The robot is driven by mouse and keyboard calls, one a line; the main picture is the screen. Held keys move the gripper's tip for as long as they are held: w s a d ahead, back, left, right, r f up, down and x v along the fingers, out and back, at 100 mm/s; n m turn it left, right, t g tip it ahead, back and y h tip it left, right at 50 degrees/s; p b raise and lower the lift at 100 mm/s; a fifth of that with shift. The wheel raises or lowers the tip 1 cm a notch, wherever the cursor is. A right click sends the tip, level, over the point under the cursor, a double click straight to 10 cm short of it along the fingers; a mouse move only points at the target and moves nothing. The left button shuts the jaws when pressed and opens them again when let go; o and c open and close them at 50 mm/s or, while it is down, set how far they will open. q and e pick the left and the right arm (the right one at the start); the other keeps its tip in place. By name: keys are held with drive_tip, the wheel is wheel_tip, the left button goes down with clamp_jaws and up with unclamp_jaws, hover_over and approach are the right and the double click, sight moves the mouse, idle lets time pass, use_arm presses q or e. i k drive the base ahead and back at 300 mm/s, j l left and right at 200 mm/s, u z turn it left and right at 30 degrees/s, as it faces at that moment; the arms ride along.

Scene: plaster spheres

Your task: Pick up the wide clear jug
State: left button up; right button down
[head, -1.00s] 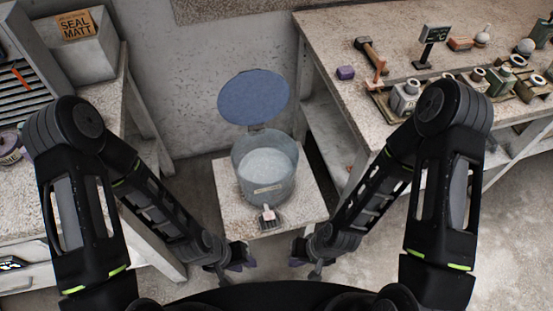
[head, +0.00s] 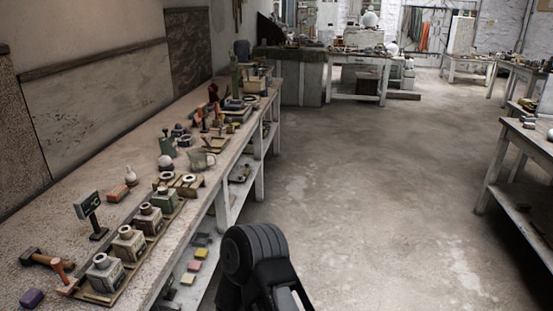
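What looks like the wide clear jug (head: 202,160) stands upright on the long workbench at the left, near its front edge. It is small in the view, pale and see-through, with a handle at its side. Neither of my grippers is in view. Only a black upper part of one of my arms shows at the bottom middle, well short of the jug.
The workbench (head: 150,222) runs along the left wall. Several square bottles stand in a wooden tray (head: 98,298) close by. A white sphere (head: 166,161) stands left of the jug. Open concrete floor (head: 370,190) lies to the right, with another table (head: 530,140) at the far right.

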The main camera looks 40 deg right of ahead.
sight(198, 157)
drive_tip(key=z, duration=1)
drive_tip(key=i+l+u, duration=0.15)
drive_tip(key=u, duration=0.3)
drive_tip(key=i+l+u, duration=0.1)
drive_tip(key=l+u, duration=0.15)
drive_tip(key=u, duration=0.25)
drive_tip(key=l+u, duration=0.25)
drive_tip(key=u, duration=0.2)
drive_tip(key=l+u, duration=0.3)
drive_tip(key=l, duration=1.4)
